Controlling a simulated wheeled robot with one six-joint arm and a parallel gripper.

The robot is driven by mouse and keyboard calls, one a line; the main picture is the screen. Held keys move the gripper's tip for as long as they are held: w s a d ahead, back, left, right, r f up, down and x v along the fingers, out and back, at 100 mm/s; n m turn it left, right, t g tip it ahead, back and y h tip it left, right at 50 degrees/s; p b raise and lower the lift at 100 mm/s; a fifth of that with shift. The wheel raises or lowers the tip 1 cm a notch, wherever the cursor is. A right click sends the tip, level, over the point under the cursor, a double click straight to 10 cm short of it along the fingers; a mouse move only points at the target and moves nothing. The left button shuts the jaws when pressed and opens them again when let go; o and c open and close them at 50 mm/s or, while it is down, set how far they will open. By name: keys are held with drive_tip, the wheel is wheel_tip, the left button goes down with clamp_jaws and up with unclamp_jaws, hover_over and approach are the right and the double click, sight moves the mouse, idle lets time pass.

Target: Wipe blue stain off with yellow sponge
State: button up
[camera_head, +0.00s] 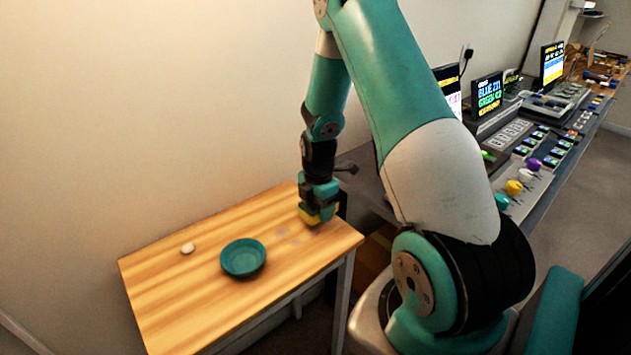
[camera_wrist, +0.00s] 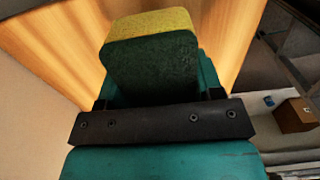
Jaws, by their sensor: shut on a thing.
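My gripper (camera_head: 321,196) is over the right end of the wooden table and is shut on the yellow sponge (camera_head: 309,215). In the wrist view the sponge (camera_wrist: 150,22) shows a yellow layer and a dark green layer, held between the jaws. In the head view the sponge is low at the table top; I cannot tell whether it touches. A faint greyish-blue stain (camera_head: 283,232) lies on the wood just left of the sponge. The wrist view does not show the stain.
A teal bowl (camera_head: 243,258) stands on the wooden table (camera_head: 190,310), left of the stain. A wall stands behind the table. A long desk with screens and control panels (camera_head: 510,140) is at the right. The table's front left is clear.

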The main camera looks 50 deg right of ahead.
drive_tip(key=shift+r+p, duration=1.55)
drive_tip(key=shift+r, duration=0.7)
